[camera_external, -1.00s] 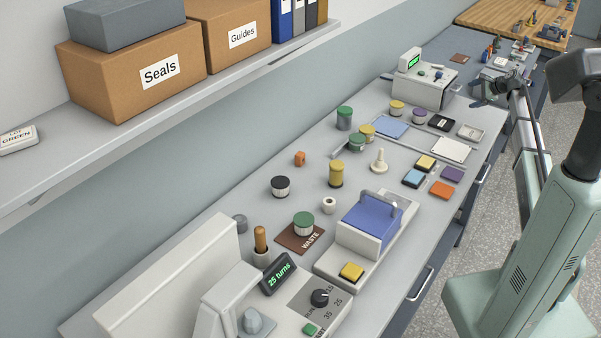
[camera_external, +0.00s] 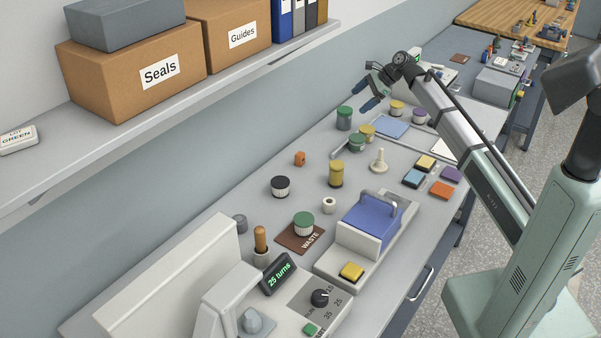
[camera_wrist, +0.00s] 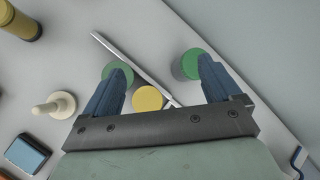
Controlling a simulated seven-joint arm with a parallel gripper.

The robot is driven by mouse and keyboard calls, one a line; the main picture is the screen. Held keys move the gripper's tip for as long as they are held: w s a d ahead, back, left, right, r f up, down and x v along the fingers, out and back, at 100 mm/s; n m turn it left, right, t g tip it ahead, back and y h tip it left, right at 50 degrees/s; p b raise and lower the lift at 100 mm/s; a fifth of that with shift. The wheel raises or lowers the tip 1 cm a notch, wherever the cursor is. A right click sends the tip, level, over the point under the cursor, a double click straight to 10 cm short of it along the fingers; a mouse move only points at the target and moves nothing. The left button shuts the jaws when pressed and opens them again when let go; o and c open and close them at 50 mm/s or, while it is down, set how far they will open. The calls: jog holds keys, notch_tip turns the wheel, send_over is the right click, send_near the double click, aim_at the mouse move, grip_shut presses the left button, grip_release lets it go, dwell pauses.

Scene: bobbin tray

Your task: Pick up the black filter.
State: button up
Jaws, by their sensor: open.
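The black filter (camera_external: 280,187), a short round piece with a black top and a pale ribbed side, stands upright on the grey bench, left of the middle in the external view. It does not show in the wrist view. My gripper (camera_external: 363,97) is open and empty, raised above the back of the bench, well to the right of and beyond the filter. In the wrist view its two blue fingers (camera_wrist: 160,78) are spread above a green-topped piece, a yellow piece and a green cylinder.
A green filter (camera_external: 303,223) sits on the brown WASTE mat (camera_external: 313,243), near the black filter. The shelf (camera_external: 190,99) overhangs at the left. A green cylinder (camera_wrist: 185,67) is below my gripper.

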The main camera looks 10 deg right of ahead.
jog(key=s+a+g+h, duration=0.1)
jog(key=s+a, duration=0.5)
jog(key=a, duration=0.2)
jog(key=s+a+g, duration=0.1)
jog(key=s+a, duration=0.5)
jog(key=a, duration=0.2)
jog(key=g+h, duration=0.1)
jog(key=h, duration=0.1)
send_near(280, 181)
jog(key=x, duration=0.5)
jog(key=shift+s, duration=0.3)
jog(key=shift+w+x, duration=0.15)
jog(key=shift+x, duration=1.25)
jog(key=shift+w+x, duration=0.1)
jog(key=shift+x, duration=1.25)
jog(key=c, duration=1)
